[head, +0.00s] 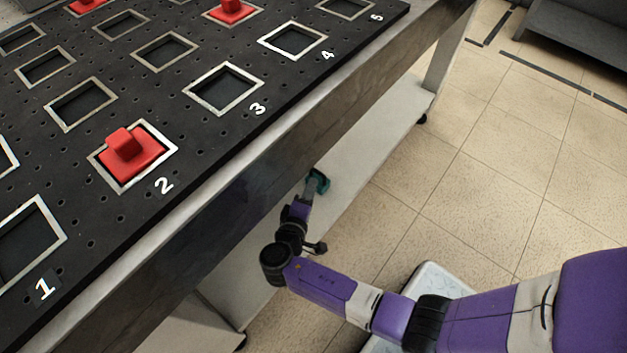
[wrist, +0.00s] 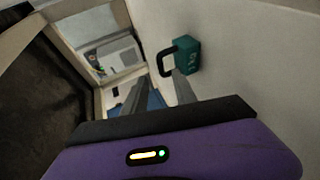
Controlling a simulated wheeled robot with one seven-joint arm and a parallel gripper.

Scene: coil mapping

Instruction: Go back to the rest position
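My purple arm reaches in from the right in the head view, and its end is low beside the table's front edge, over the white lower shelf. My gripper (head: 312,188) is small there. In the wrist view its two grey fingers (wrist: 160,80) stand apart with nothing seen between them. A teal block (wrist: 187,54) with a black loop handle is just beyond the right finger, against a white surface. I cannot tell whether the finger touches it. The teal block also shows at the gripper's tip in the head view (head: 320,181).
The black pegboard (head: 130,218) on the table holds square frames numbered 1 to 5. A red block (head: 131,156) sits in frame 2; other red blocks (head: 230,10) sit farther back. The white shelf (head: 365,150) runs below the table. Tiled floor (head: 480,185) lies open to the right.

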